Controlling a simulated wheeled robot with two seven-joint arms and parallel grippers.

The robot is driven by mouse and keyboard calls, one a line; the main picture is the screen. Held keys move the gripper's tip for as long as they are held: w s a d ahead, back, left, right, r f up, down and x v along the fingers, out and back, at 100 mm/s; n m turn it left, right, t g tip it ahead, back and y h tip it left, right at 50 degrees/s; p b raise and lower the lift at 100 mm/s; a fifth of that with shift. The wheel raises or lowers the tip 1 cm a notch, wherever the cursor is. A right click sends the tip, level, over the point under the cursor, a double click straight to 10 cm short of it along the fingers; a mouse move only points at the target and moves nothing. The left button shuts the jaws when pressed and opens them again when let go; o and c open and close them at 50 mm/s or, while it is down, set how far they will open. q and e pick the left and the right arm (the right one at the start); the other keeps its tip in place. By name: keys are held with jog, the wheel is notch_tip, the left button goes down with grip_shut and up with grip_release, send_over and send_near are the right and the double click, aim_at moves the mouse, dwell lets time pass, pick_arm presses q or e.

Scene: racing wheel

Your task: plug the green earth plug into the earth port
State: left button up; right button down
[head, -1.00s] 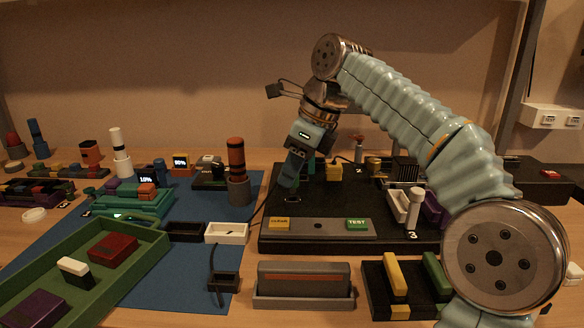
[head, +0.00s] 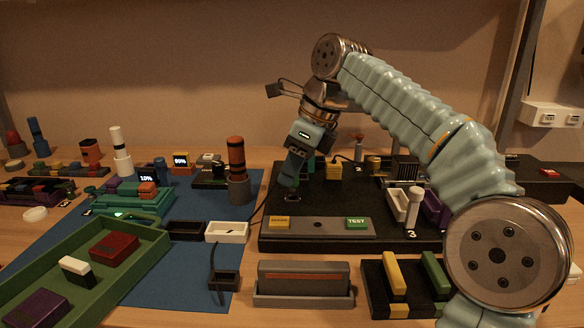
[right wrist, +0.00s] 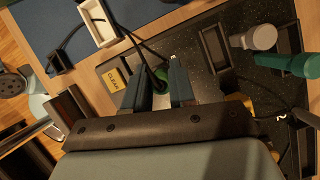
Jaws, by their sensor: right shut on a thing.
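My right gripper (head: 290,178) is low over the left part of the black board (head: 380,240). In the right wrist view its two dark teal fingers (right wrist: 160,90) are closed around a small green plug (right wrist: 161,74). A black cable (right wrist: 128,34) runs to the plug from the upper left. In the head view the fingers hide most of the plug. A small dark socket-like spot (head: 292,197) shows on the board just below the fingertips; I cannot tell whether it is the earth port or whether the plug touches it. My left gripper is not in view.
On the board's front strip are a yellow button (head: 279,222) and a green TEST button (head: 357,223). An orange-topped cylinder (head: 237,165) stands close left of my gripper. A white tray (head: 227,232) and a grey holder (head: 303,284) lie in front. A green tray (head: 150,247) is at the left.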

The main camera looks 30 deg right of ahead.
jog(key=shift+p, duration=0.3)
jog(key=shift+f+b, duration=0.95)
jog(key=shift+f, duration=0.35)
jog(key=c, duration=0.8)
grip_release()
jog(key=shift+c, duration=0.2)
jog(key=p+v, duration=0.4)
jog(key=v, duration=0.9)
jog(key=shift+r, duration=0.45)
